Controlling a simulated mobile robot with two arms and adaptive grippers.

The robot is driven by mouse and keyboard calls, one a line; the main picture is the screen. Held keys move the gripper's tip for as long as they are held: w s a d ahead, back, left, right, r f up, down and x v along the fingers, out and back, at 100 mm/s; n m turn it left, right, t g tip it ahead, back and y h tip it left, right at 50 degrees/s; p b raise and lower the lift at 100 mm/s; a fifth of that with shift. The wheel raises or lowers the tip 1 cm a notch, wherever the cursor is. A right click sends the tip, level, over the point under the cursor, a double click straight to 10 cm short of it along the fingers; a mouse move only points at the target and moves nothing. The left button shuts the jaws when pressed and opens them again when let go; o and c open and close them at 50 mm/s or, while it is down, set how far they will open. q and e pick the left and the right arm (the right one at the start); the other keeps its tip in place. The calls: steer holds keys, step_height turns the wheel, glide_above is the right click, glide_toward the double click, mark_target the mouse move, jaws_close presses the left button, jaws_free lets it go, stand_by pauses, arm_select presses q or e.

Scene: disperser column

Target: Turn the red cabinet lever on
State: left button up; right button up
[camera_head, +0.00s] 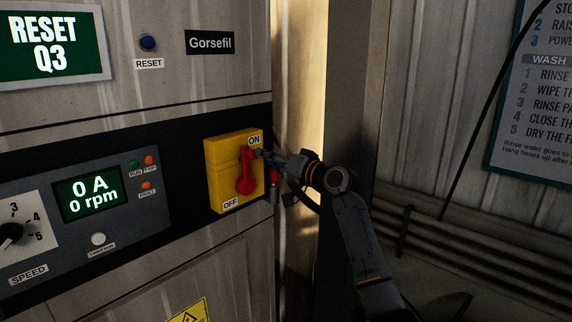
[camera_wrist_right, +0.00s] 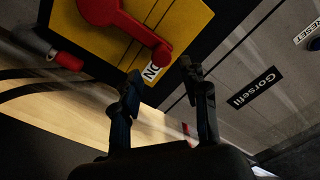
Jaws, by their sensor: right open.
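The red lever (camera_head: 246,172) sits on a yellow switch plate (camera_head: 219,175) with an ON label at the top and an OFF label at the bottom. Its handle points up, with its end beside ON. In the right wrist view the red lever (camera_wrist_right: 130,27) runs from its round hub to an end by the ON label. My right gripper (camera_head: 261,154) is open, just right of the handle's upper end. In the right wrist view its two fingertips (camera_wrist_right: 162,73) are apart, with the ON label showing between them and no lever between them. My left gripper is not in view.
A small red part (camera_head: 274,176) hangs at the cabinet's right edge, below my right gripper. The control panel (camera_head: 95,200) with a display reading 0 A, 0 rpm is to the left. A blue reset button (camera_head: 148,43) is above. A post stands right of the cabinet.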

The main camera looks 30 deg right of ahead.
steer(key=v, duration=0.6)
steer(key=shift+s, duration=0.3)
